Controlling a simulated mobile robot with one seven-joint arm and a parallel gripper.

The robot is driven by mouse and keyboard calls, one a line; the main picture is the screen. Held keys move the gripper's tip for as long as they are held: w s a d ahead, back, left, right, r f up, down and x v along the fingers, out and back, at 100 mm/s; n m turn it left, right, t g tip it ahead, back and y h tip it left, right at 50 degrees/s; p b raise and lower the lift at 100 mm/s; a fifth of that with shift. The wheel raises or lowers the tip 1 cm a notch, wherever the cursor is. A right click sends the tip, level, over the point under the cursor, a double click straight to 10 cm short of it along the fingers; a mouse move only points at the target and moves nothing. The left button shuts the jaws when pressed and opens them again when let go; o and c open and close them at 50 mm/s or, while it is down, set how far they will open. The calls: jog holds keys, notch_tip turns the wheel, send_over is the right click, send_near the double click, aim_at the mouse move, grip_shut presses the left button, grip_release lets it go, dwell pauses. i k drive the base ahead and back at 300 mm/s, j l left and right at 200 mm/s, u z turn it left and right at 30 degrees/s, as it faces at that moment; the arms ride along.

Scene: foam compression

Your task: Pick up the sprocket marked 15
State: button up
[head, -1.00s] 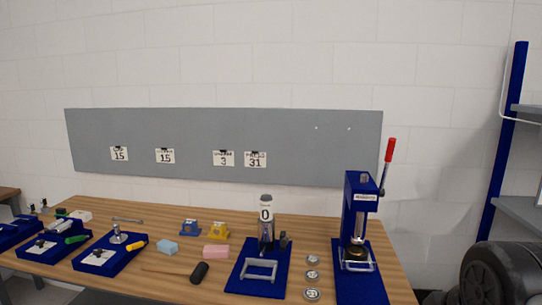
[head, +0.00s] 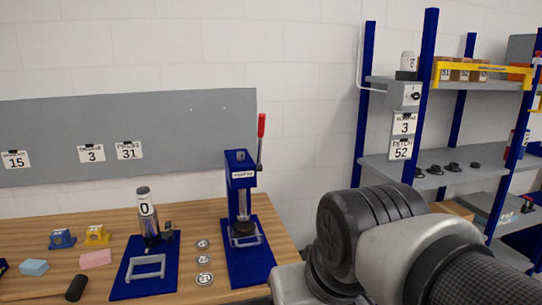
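Several small dark round parts (head: 453,167) lie in a row on the middle shelf at the right. They may be sprockets, but no marking on them can be read. Three silver discs (head: 204,261) lie in a column on the wooden bench, between two blue bases. Their markings are too small to read surely. A card reading 15 (head: 16,160) hangs on the grey board. I cannot tell which part is the sprocket marked 15. My gripper is out of view; only my arm links show at the lower right.
The bench (head: 120,207) carries a blue press (head: 241,200) with a red-tipped lever, a cylinder fixture marked 0 (head: 147,215), and foam blocks (head: 96,259). Blue-posted shelving (head: 420,85) stands right, with cards reading 3 and 52 (head: 401,149). My arm covers the lower-right foreground.

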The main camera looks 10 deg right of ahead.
aim_at(418, 174)
jog(key=i+l+z, duration=0.5)
jog(key=i+l, duration=0.5)
jog(key=l, duration=0.55)
jog(key=i+l+z, duration=0.45)
jog(key=i+l, duration=0.75)
jog(key=k+l+u, duration=0.15)
jog(key=u, duration=0.35)
jog(key=i+l, duration=0.1)
jog(key=l+u, duration=0.05)
